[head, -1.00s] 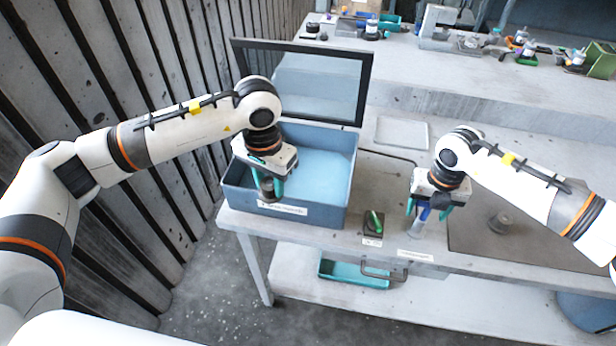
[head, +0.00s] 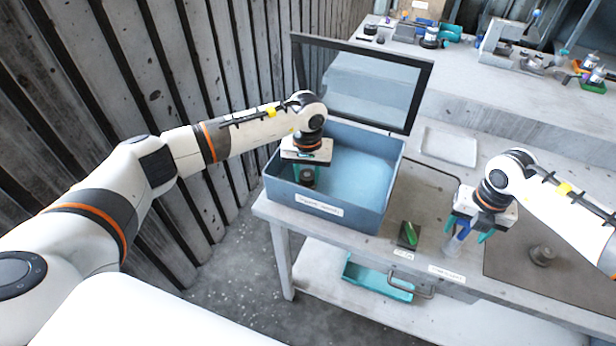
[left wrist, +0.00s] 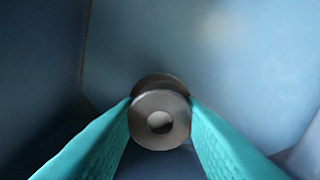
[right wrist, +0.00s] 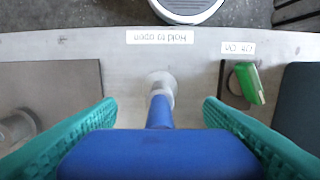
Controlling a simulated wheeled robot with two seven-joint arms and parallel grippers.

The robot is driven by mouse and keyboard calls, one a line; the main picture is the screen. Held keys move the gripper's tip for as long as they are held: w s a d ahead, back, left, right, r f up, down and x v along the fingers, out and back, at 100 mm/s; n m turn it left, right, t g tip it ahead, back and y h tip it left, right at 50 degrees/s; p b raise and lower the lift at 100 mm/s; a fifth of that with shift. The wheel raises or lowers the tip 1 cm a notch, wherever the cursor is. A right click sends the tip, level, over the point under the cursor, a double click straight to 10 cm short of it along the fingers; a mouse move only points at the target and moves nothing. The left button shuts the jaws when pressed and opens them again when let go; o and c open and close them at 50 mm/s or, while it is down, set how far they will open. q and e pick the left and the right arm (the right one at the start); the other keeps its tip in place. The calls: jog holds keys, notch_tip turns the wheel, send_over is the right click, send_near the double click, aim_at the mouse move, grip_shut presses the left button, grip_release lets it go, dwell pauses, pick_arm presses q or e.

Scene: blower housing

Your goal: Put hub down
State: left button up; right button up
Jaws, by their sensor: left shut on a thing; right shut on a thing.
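The hub (head: 307,177), a dark grey metal piece with a round flange, is in my left gripper (head: 306,172), inside the open blue box near its left front corner. In the left wrist view the hub (left wrist: 160,120) sits between both teal fingertips, its bored end facing the camera. I cannot tell whether it touches the box floor. The blue box (head: 330,209) has its framed clear lid (head: 362,85) raised. My right gripper (head: 467,229) is shut on a blue handle (right wrist: 160,150) with a grey cylindrical foot, by the "Hold to open" label (right wrist: 160,37).
A similar grey part (head: 541,254) stands on the dark mat (head: 510,262) at right. A black block with a green piece (head: 410,234) is between the box and my right gripper. A shallow tray (head: 450,146) lies behind. A teal bin (head: 375,278) is on the lower shelf.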

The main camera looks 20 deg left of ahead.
aim_at(307, 175)
pick_arm(q)
jog(key=shift+f, duration=0.95)
jog(key=o, duration=1)
jog(key=shift+f, duration=0.15)
jog(key=shift+o, duration=0.2)
notch_tip(307, 175, up, 12)
jog(key=shift+r, duration=0.2)
pick_arm(e)
jog(key=shift+w+r, duration=0.2)
jog(key=shift+r, duration=2.3)
